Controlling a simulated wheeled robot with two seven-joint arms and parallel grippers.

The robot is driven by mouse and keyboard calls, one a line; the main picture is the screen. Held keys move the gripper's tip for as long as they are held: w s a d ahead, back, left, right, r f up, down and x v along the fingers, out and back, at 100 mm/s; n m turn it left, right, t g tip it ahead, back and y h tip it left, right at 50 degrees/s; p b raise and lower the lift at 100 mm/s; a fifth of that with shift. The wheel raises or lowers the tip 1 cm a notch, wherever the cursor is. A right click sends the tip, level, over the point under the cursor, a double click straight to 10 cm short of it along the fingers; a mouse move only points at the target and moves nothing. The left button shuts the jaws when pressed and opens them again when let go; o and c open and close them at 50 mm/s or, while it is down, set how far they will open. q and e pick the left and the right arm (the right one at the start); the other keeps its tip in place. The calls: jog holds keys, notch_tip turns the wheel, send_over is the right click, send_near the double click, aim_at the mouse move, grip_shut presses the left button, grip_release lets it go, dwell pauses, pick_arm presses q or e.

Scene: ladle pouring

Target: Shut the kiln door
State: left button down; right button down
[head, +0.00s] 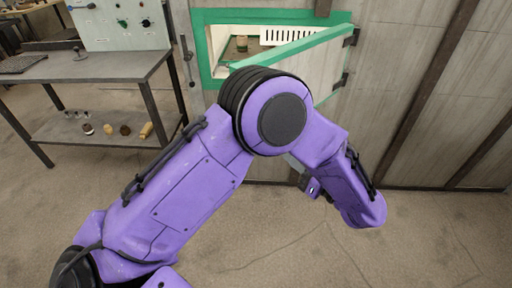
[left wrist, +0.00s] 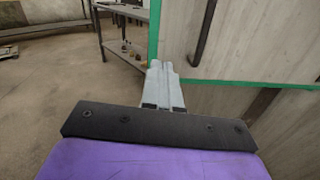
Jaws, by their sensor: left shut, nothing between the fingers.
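The kiln door (head: 327,60) stands ajar in the head view, its hinges on the right and its green-edged free side swung out towards me. Behind it, part of the green-framed kiln opening (head: 212,50) shows. In the left wrist view the door's grey face (left wrist: 250,40) carries a dark bar handle (left wrist: 203,32); my arm hides this handle in the head view. My left gripper (left wrist: 160,66) is shut and empty, near the door's lower free corner; I cannot tell whether it touches. In the head view its fingers are mostly hidden behind my forearm. My right gripper is out of view.
A small cup (head: 242,43) stands inside the kiln. A metal table (head: 100,66) with a control box (head: 120,22) stands to the left, with several small items on its lower shelf (head: 95,128). The floor in front of the kiln wall is clear.

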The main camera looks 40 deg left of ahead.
pick_arm(q)
jog(key=w+a+n+g+p, duration=0.1)
jog(key=a+p, duration=0.3)
jog(key=a, duration=0.9)
jog(key=shift+w+a+n, duration=0.2)
jog(key=shift+w+n, duration=0.2)
jog(key=shift+w, duration=0.15)
jog(key=shift+a, duration=0.1)
